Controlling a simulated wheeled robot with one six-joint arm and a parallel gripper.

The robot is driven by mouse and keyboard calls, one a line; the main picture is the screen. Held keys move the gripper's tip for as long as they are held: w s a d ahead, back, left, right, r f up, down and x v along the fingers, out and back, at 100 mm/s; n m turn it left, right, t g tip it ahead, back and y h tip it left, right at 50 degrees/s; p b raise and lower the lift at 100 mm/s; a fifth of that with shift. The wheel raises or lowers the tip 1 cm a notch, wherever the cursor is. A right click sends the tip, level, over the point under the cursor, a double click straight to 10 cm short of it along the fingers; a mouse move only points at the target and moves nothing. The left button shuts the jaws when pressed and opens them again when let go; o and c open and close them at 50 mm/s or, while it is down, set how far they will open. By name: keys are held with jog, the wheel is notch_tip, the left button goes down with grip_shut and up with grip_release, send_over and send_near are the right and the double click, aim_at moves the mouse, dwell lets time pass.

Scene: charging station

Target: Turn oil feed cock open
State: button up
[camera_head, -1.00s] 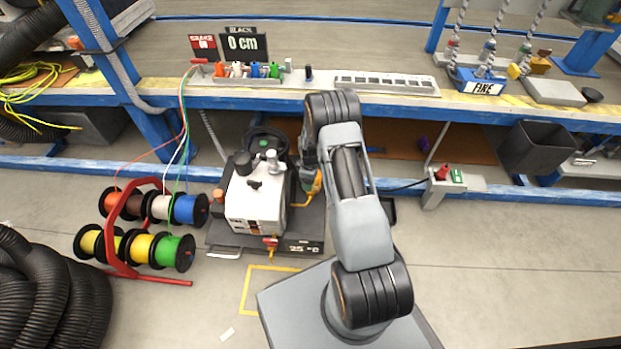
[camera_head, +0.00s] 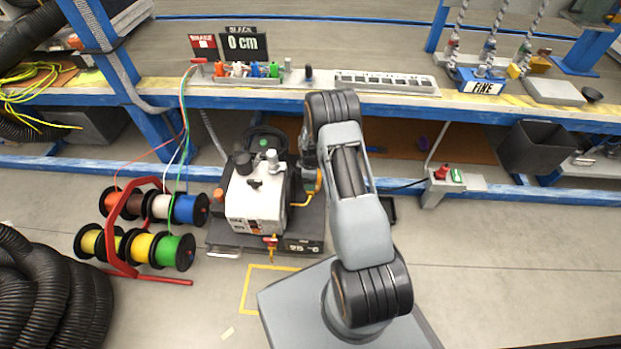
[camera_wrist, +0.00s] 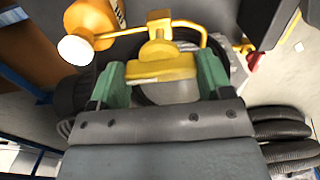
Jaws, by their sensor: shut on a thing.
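A yellow cock with a flat-ended handle (camera_wrist: 160,66) sits between the green fingers of my gripper (camera_wrist: 160,78) in the wrist view. My gripper is shut on this yellow handle. A thin yellow pipe (camera_wrist: 192,28) runs from the cock, beside an orange vessel (camera_wrist: 92,22) and a round white cap (camera_wrist: 75,49). In the head view my arm hides most of the gripper and the cock. A bit of yellow pipe (camera_head: 306,202) shows at the right side of the white and dark machine (camera_head: 255,200).
Cable reels on a red stand (camera_head: 125,262) and black coiled hose (camera_head: 50,300) lie left of the machine. The blue-framed bench (camera_head: 410,106) stands behind it. A red and green switch box (camera_head: 450,183) is to the right. The floor at right is clear.

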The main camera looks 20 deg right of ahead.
jog(key=o, duration=0.9)
notch_tip(320, 180, up, 14)
jog(key=p, duration=0.5)
jog(key=shift+s, duration=0.1)
